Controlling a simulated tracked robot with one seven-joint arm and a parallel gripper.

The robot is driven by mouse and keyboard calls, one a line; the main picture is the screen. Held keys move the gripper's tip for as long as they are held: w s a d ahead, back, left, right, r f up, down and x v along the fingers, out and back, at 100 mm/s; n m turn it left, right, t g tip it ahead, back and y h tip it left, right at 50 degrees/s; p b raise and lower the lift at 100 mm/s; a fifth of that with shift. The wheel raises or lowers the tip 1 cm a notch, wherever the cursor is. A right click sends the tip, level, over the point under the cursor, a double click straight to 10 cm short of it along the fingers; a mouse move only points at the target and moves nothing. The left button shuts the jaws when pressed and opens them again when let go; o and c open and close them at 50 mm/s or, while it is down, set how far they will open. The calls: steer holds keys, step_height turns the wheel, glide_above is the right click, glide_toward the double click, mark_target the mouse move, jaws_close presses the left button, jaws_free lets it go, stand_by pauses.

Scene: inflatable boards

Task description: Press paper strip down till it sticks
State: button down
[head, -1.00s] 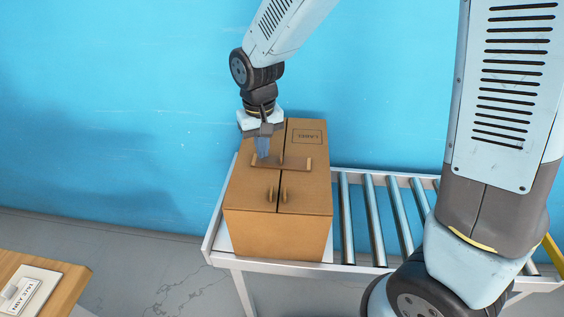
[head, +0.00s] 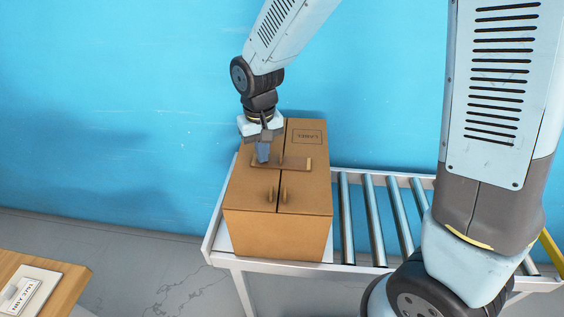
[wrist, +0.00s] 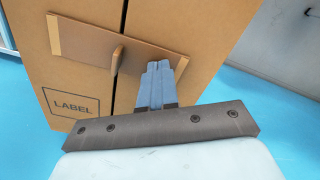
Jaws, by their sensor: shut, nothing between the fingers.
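A brown paper strip (head: 290,164) lies across the centre seam on top of a closed cardboard box (head: 278,232). It has paler ends and a small upright tab near its middle. In the wrist view the strip (wrist: 90,40) spans both flaps, with the tab (wrist: 117,60) beside my fingers. My gripper (head: 263,158) is shut and empty, its blue-grey fingers pointing down at the strip's left part in the head view.
The box stands on a roller conveyor (head: 375,215) with bare rollers to its right. A wooden table (head: 50,280) with a card is at lower left. A blue wall stands behind.

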stand_by(0.4)
steer(key=shift+r, duration=3)
steer(key=shift+w+d+r, duration=0.1)
steer(key=shift+d+r, duration=0.1)
steer(key=shift+d, duration=0.1)
steer(key=s+d+r+m+t, duration=0.2)
steer(key=d+r, duration=0.5)
steer(key=d, duration=0.5)
steer(key=s+d+r+m+t, duration=0.25)
steer(key=d+r, duration=0.45)
steer(key=d, duration=0.5)
steer(key=s+d+r+t, duration=0.1)
steer(key=s+d, duration=0.4)
steer(key=s, duration=0.1)
steer(key=shift+s+d+r, duration=0.25)
steer(key=shift+d+r, duration=0.05)
steer(key=shift+d, duration=0.1)
